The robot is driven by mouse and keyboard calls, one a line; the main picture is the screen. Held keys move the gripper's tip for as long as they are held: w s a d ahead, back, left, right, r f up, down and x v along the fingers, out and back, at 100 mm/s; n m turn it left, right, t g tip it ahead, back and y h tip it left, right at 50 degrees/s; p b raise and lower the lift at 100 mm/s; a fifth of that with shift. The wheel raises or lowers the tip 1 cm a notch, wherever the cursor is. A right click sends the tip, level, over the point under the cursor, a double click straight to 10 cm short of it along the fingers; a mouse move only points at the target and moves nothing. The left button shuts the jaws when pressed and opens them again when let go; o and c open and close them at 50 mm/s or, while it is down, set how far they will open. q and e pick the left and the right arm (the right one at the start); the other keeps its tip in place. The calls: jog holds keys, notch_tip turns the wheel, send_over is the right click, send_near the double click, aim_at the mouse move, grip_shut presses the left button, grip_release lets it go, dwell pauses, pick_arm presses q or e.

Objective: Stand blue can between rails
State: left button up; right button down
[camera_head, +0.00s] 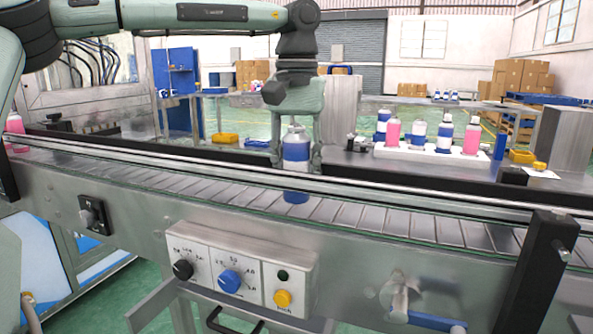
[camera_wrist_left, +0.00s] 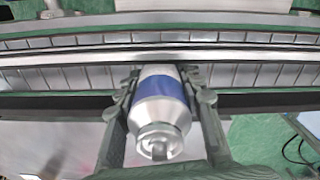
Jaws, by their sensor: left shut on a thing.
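The blue can (camera_head: 296,151), silver with a blue band, is upright between the fingers of my left gripper (camera_head: 298,160), which is shut on it. It also shows in the left wrist view (camera_wrist_left: 161,104), with its silver top towards the camera. In the head view the can is behind the front rail (camera_head: 215,168) of the conveyor. Its blue lower end shows below that rail, over the slatted belt (camera_head: 340,212). I cannot tell whether its base touches the belt. The back rail (camera_head: 400,167) is partly hidden behind the gripper and can. My right gripper is out of view.
A white holder (camera_head: 430,153) with pink and blue bottles stands behind the conveyor at right. A pink bottle (camera_head: 15,127) is at far left. A control box (camera_head: 232,272) is on the conveyor's front. The belt right of the can looks clear.

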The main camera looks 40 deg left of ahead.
pick_arm(q)
jog(key=shift+f, duration=0.5)
dwell(0.8)
jog(key=o, duration=1.2)
notch_tip(320, 180, up, 12)
jog(key=shift+r, duration=0.1)
